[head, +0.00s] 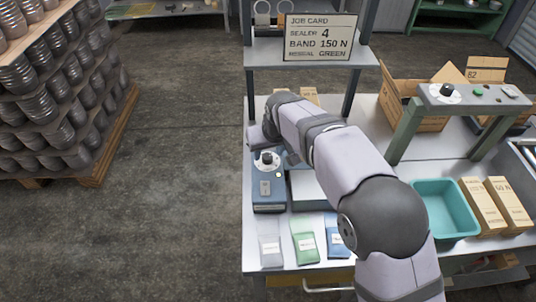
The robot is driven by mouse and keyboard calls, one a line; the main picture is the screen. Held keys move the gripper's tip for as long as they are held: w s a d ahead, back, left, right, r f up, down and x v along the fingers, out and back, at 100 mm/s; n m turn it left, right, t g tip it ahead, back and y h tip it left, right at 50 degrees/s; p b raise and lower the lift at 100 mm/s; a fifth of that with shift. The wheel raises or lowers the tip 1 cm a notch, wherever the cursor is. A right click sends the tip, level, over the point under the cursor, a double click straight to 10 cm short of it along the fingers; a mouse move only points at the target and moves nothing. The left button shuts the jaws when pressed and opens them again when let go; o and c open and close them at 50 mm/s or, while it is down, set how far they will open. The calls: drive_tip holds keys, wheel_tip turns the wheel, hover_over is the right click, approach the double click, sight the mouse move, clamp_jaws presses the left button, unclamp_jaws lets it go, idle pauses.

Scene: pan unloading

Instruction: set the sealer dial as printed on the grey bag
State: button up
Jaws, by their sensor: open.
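The blue sealer (268,193) stands at the table's left edge. Its dial (267,158) has a black knob on a pale face; the setting is too small to read. The grey bag (271,250) lies at the front left of the table; its white label is too small to read. My gripper (257,136) is just behind the dial, at the table's left edge, apart from the knob as far as I can tell. It is open; its fingertips are partly hidden and I see nothing held.
A job card (320,38) reads sealer 4, band 150 N, reseal green. A green bag (305,241) and a blue bag (335,238) lie beside the grey one. A teal bin (445,186) and a green-legged frame (407,132) with another dial (446,91) stand right of my arm.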

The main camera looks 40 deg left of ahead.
drive_tip(key=shift+b+v, duration=0.6)
drive_tip(key=shift+v, duration=1.85)
drive_tip(key=w+d+m, duration=0.1)
drive_tip(key=w+d, duration=0.1)
drive_tip(key=d, duration=0.2)
drive_tip(key=w+d+f+m+h, duration=0.1)
drive_tip(key=w+d, duration=0.1)
drive_tip(key=d, duration=0.3)
drive_tip(key=w+d, duration=0.2)
drive_tip(key=d, duration=0.2)
drive_tip(key=shift+w+d+f+m, duration=0.15)
drive_tip(key=shift+w+d+m, duration=0.2)
drive_tip(key=shift+m, duration=0.05)
drive_tip(key=d+f+m+h, duration=0.2)
drive_tip(key=d+m, duration=0.1)
drive_tip(key=d, duration=1.4)
drive_tip(key=s+d+f+m+g, duration=0.1)
drive_tip(key=s+d+f+m, duration=0.2)
drive_tip(key=s+d, duration=0.4)
drive_tip(key=s+d+f+m+g+h, duration=0.1)
drive_tip(key=s+d+f+m, duration=0.2)
drive_tip(key=s+d, duration=0.4)
drive_tip(key=d, duration=0.7)
drive_tip(key=shift+s+d, duration=0.15)
drive_tip(key=shift+s, duration=0.2)
